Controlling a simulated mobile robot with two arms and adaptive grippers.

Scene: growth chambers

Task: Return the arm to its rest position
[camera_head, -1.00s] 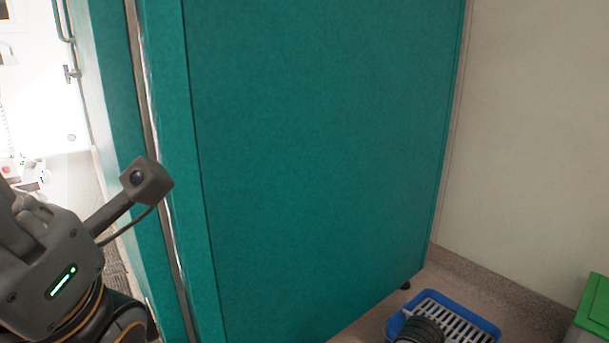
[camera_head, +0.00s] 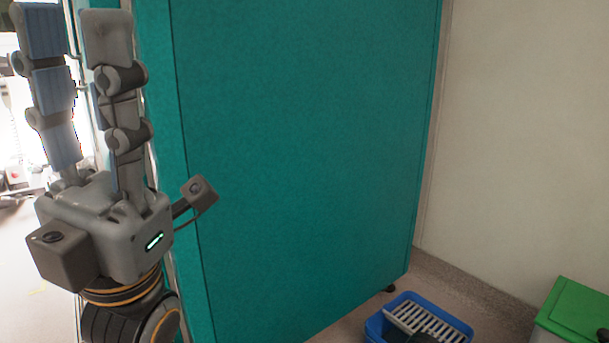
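My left gripper (camera_head: 72,30) stands at the left side, its two jointed grey fingers pointing up. The fingers are apart, with blue pads showing, and nothing is seen between them. It is in front of the left edge of a large teal chamber (camera_head: 300,150). In this view I cannot tell how far it is from the chamber. A small camera on a bracket sticks out from the right of the gripper's body. My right gripper is not in view.
A blue crate (camera_head: 374,325) with a white slatted insert stands on the floor at lower right, with something dark at the bottom picture edge. A green-lidded bin (camera_head: 578,310) is at the right corner. A pale wall (camera_head: 525,140) stands right of the chamber.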

